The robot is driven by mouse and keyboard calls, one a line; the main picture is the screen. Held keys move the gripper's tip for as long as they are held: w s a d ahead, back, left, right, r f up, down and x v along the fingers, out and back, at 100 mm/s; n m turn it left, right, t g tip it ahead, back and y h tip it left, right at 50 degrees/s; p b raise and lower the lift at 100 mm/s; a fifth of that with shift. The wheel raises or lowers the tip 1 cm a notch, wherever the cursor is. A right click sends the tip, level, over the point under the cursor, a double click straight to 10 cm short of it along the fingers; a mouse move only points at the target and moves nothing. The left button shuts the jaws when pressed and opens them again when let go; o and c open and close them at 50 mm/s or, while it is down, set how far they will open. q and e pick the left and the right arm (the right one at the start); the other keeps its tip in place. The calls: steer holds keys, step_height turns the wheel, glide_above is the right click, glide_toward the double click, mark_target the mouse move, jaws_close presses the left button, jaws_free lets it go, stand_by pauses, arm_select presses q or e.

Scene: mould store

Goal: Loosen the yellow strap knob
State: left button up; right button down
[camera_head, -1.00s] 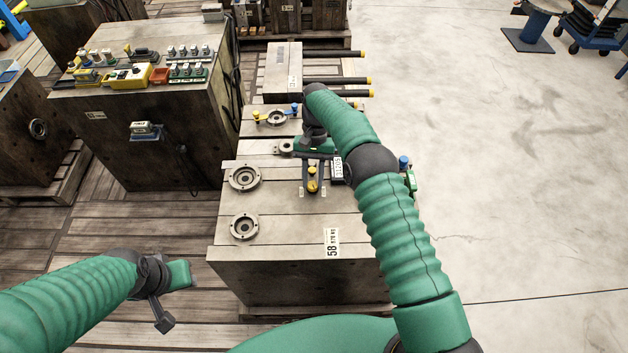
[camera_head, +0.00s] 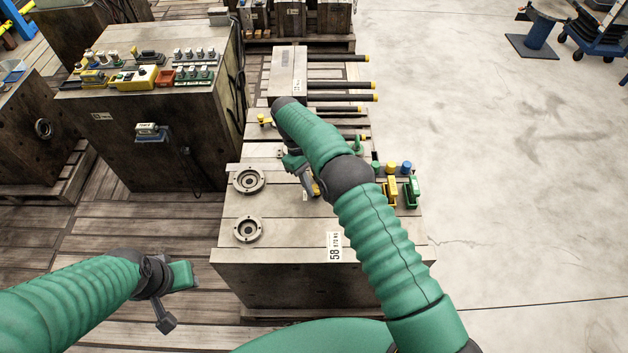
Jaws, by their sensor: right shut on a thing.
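The yellow strap knob (camera_head: 316,188) shows as a small yellow patch on top of the mould block (camera_head: 285,235) with the 58 label. My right gripper (camera_head: 308,187) is at the knob and shut on it. The forearm and wrist hide most of the knob, the strap and the fingertips. My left gripper (camera_head: 174,298) is open and empty, low at the left, over the slatted wooden floor and apart from the block.
Two ring flanges (camera_head: 249,180) lie on the block's left side. Yellow and green handled fittings (camera_head: 400,192) and a blue knob (camera_head: 406,167) stand on its right edge. A bench block (camera_head: 150,120) with control boxes stands left. The concrete floor at right is clear nearby.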

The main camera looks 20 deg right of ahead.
steer(key=shift+r+n+t+h+p, duration=0.15)
steer(key=shift+n+t+h+p, duration=0.3)
steer(key=shift+n, duration=0.95)
steer(key=shift+s, duration=0.1)
steer(key=c, duration=1.1)
jaws_free()
steer(key=shift+a, duration=0.1)
steer(key=v, duration=0.7)
steer(key=shift+r, duration=0.15)
